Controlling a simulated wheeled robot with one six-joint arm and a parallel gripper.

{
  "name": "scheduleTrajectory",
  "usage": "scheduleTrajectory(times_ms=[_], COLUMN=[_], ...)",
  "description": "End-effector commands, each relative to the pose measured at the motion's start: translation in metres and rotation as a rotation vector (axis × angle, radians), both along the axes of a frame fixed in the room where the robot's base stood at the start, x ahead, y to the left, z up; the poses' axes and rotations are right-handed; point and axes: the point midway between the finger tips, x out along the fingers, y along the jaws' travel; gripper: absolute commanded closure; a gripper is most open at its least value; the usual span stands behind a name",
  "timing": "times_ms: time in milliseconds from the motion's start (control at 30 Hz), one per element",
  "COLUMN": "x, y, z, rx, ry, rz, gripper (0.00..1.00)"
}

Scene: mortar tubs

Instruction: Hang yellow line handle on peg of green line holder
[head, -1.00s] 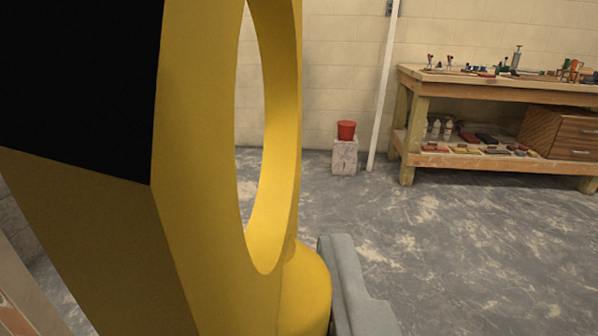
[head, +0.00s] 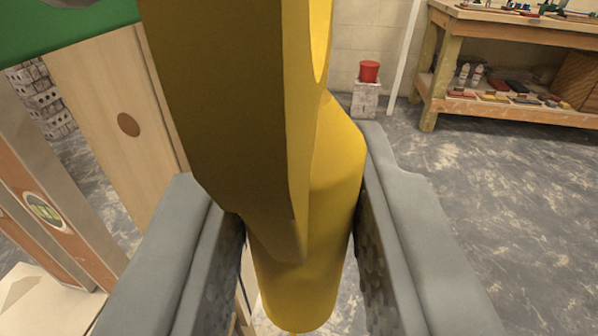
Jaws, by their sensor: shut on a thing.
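The yellow line handle (head: 235,110) fills the middle of the view, very close. It has a thick body, part of a round opening at its upper right edge, and a rounded lower end. My gripper (head: 300,215) is shut on that lower end, with one grey finger on each side. A green surface (head: 85,28), perhaps part of the green line holder, is cut off at the upper left. No peg can be made out; the handle hides much of the middle.
A wooden board (head: 95,85) with a brown round spot stands at left, near a spirit level (head: 45,210). Grey blocks (head: 40,100) are behind. The floor at right is clear.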

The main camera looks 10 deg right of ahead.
Motion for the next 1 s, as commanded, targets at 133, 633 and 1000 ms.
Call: scheduleTrajectory(times_ms=[133,633,1000], x=[0.002,0.010,0.015], y=[0.007,0.030,0.047], z=[-0.001,-0.001,-0.002], rx=[0.000,0.000,0.000], ry=[0.000,-0.001,-0.001], rz=[0.000,0.001,0.000], gripper=[0.99,0.99,0.99])
